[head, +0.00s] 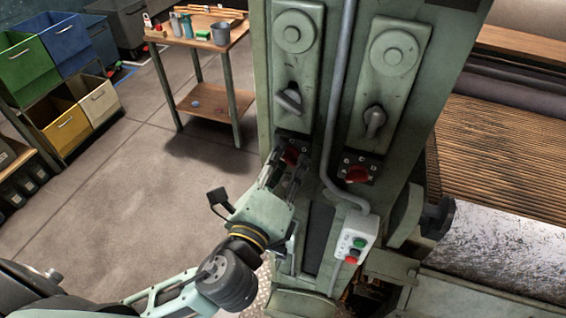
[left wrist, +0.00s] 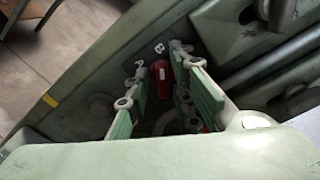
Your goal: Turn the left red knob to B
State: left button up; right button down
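The left red knob (head: 290,155) sits on a dark plate low on the left panel of the green machine column. My left gripper (head: 286,168) is at this knob, with its two fingers apart. In the left wrist view the red knob (left wrist: 163,78) shows between the open fingers of the gripper (left wrist: 170,82), with visible gaps on both sides. White letters, seemingly A and B, show on the plate beyond the knob. The knob's upper end lies near the B-like letter, but its pointer mark cannot be made out. My right gripper is not in view.
A second red knob (head: 357,174) is on the right panel. A grey conduit (head: 335,100) runs between the panels to a button box (head: 356,238). Grey levers (head: 289,98) stick out above. A wooden cart (head: 215,105) and colored bins (head: 62,50) stand at the back left.

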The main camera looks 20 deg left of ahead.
pick_arm(q)
jog(key=shift+o, duration=0.9)
jog(key=shift+r, duration=0.5)
jog(key=shift+d+f, duration=0.15)
jog(key=shift+f, duration=0.2)
